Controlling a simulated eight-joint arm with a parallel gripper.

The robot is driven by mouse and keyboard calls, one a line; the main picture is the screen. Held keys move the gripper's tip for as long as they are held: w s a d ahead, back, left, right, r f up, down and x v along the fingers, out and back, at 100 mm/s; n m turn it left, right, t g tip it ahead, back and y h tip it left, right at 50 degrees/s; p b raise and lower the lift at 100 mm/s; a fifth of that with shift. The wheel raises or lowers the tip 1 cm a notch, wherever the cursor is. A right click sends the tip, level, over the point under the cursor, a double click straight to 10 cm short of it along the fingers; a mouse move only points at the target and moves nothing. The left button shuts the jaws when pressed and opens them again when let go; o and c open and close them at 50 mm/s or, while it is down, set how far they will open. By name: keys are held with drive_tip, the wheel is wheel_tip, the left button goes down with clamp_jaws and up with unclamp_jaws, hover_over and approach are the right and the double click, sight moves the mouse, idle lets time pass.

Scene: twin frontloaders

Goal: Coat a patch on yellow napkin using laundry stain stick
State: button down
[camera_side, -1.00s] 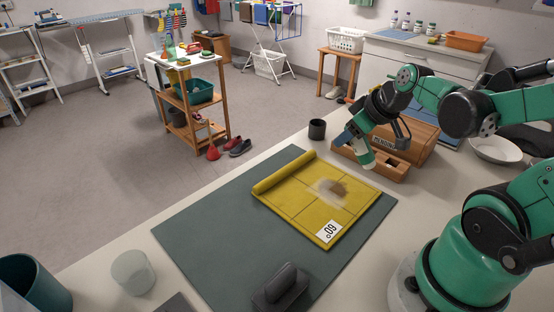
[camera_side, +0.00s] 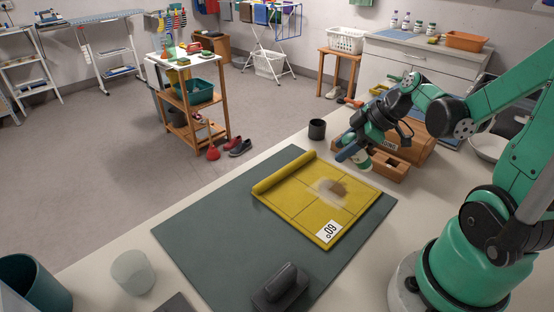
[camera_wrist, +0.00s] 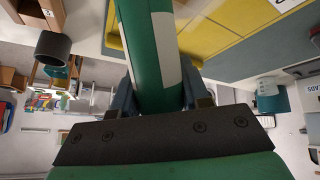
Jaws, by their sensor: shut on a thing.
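The yellow napkin (camera_side: 300,205) lies on a dark green-grey mat (camera_side: 215,235), its left edge rolled up. A brown patch (camera_side: 338,188) with a whitish smear beside it shows on its right half. My gripper (camera_side: 352,152) is shut on the laundry stain stick (camera_side: 364,162), a green and white tube, and holds it tilted beyond the napkin's far right edge, near the wooden box. In the wrist view the stick (camera_wrist: 150,45) stands between the fingers, with the napkin (camera_wrist: 205,30) beyond it. The stick's tip is out of that view.
A wooden box (camera_side: 412,143) with an open tray (camera_side: 388,170) is right of my gripper. A dark cup (camera_side: 317,129) stands to its left. A dark block with a handle (camera_side: 280,288) sits at the mat's front, and a clear cup (camera_side: 132,272) is left of the mat.

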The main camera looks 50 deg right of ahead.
wheel_tip(320, 180, down, 4)
drive_tip(key=shift+r, duration=0.25)
drive_tip(key=shift+w+f, duration=0.15)
drive_tip(key=shift+w, duration=0.7)
drive_tip(key=shift+w+d, duration=0.1)
drive_tip(key=shift+w, duration=3.95)
drive_tip(key=shift+a, duration=0.75)
drive_tip(key=shift+s+d, duration=0.1)
drive_tip(key=shift+s, duration=4.75)
drive_tip(key=shift+w+a, duration=0.1)
drive_tip(key=shift+a, duration=0.5)
drive_tip(key=shift+w+a, duration=0.15)
drive_tip(key=shift+w, duration=4.5)
drive_tip(key=shift+w+a, duration=0.1)
drive_tip(key=shift+a, duration=0.55)
drive_tip(key=shift+s, duration=4.75)
wheel_tip(320, 180, up, 3)
drive_tip(key=shift+s+a, duration=0.1)
drive_tip(key=shift+s, duration=0.05)
drive_tip(key=shift+r, duration=2.55)
